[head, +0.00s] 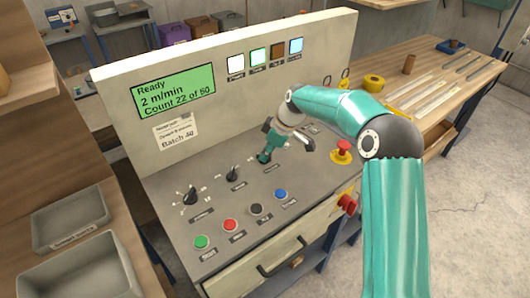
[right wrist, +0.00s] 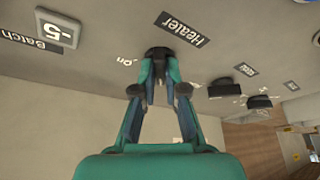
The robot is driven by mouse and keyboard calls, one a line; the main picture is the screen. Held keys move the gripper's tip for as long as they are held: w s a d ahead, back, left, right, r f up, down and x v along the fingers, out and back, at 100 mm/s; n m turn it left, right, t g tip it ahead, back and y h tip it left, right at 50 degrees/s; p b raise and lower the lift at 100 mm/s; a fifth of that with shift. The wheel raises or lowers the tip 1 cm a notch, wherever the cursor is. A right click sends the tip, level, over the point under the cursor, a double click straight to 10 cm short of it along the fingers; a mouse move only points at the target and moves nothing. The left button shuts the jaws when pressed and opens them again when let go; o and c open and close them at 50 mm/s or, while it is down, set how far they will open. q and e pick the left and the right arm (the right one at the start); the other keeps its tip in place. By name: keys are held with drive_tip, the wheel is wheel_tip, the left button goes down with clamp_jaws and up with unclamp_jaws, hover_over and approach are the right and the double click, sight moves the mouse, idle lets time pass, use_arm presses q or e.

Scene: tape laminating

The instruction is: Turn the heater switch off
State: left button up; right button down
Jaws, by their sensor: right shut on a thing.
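The heater switch (right wrist: 158,52) is a small dark knob on the grey control panel (head: 185,225), beside the black "Heater" label (right wrist: 180,29) in the right wrist view. A small "on" mark (right wrist: 127,62) is printed to its left there. My right gripper (right wrist: 160,80) is shut on the switch, one finger on each side. In the head view my right gripper (head: 265,157) is low over the panel and hides most of the switch. The switch's exact angle is hard to tell. My left gripper is not in view.
Two black rotary knobs (head: 191,196) (head: 232,175) stand left of my gripper. Green (head: 201,242), red (head: 230,225), black (head: 256,208) and blue (head: 280,194) buttons line the front. A red emergency stop (head: 342,147) is at the right. The display (head: 175,91) reads "Ready".

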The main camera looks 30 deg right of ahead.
drive_tip(key=shift+n+g, duration=0.4)
drive_tip(key=shift+n, duration=0.5)
drive_tip(key=c, duration=1.2)
unclamp_jaws()
drive_tip(key=shift+f, duration=0.1)
drive_tip(key=v, duration=1.2)
drive_tip(key=shift+w+d+f, duration=0.1)
drive_tip(key=shift+d, duration=0.15)
